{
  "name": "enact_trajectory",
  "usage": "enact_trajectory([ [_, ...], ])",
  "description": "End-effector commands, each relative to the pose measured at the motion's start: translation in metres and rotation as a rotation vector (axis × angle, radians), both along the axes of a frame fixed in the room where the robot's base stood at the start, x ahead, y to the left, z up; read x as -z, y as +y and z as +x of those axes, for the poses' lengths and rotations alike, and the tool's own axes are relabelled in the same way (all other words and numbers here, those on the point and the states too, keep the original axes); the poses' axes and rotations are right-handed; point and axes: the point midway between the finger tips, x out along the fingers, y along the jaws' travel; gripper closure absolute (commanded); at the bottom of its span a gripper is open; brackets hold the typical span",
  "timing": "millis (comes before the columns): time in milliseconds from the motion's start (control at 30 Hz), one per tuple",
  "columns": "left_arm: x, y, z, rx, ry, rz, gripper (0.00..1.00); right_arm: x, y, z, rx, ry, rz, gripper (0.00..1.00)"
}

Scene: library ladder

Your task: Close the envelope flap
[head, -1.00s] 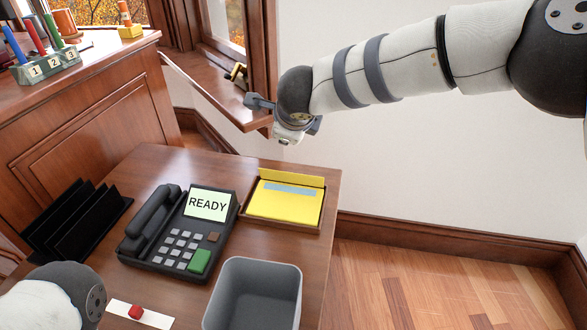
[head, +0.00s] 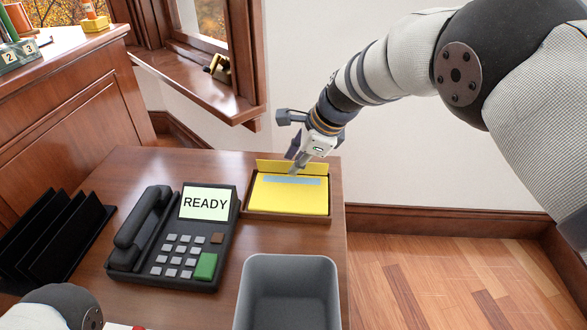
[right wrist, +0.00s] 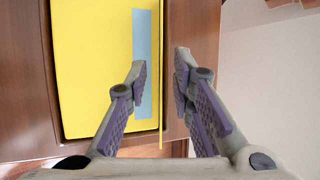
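The yellow envelope (head: 288,197) lies in a shallow wooden tray (head: 287,217) at the table's right rear corner. It has a blue-grey strip (head: 292,181) near its back edge. Its flap (head: 277,166) stands up along the back edge. My right gripper (head: 297,168) is low over the flap, pointing down, with a fingertip in front of it. In the right wrist view the gripper (right wrist: 160,66) is open; the flap (right wrist: 161,100) shows edge-on between the fingers. I cannot tell whether either finger touches it. Only part of my left arm shows at the lower left; its gripper is out of view.
A black phone (head: 174,238) with a READY screen stands left of the tray. A grey bin (head: 290,265) is in front of the tray. A black file rack (head: 50,240) stands at the left. The window sill (head: 190,82) and wall are behind the table.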

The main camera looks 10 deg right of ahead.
Motion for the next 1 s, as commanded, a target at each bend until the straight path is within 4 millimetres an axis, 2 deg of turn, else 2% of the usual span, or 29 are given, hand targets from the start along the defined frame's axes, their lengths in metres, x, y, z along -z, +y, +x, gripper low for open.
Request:
enact_trajectory([
  [33,0.005,0.000,-0.002,0.001,0.007,-0.001,0.60,0.010,0.002,0.003,0.000,0.001,-0.001,0.78],
  [100,0.006,0.000,-0.002,0.001,0.010,-0.001,0.60,0.014,0.004,0.006,0.000,-0.001,-0.001,0.78],
  [400,0.006,-0.001,-0.003,0.001,0.010,-0.001,0.60,0.015,0.006,0.007,0.001,-0.004,0.001,0.78],
  [467,0.006,-0.001,-0.003,0.001,0.011,-0.001,0.60,0.015,0.006,0.007,0.001,-0.004,0.001,0.89],
  [500,0.006,-0.001,-0.003,0.001,0.011,-0.001,0.60,0.015,0.006,0.007,0.001,-0.003,0.001,0.98],
  [767,0.005,0.000,-0.002,0.001,0.009,-0.001,0.60,0.014,0.006,0.007,0.001,-0.006,0.001,1.00],
  [867,-0.008,0.000,0.002,0.000,-0.009,0.000,0.60,0.009,0.006,0.005,0.000,-0.041,-0.001,1.00],
  [1000,-0.038,0.001,0.012,-0.002,-0.051,0.003,0.60,0.005,0.007,0.000,0.003,-0.153,-0.019,1.00],
])
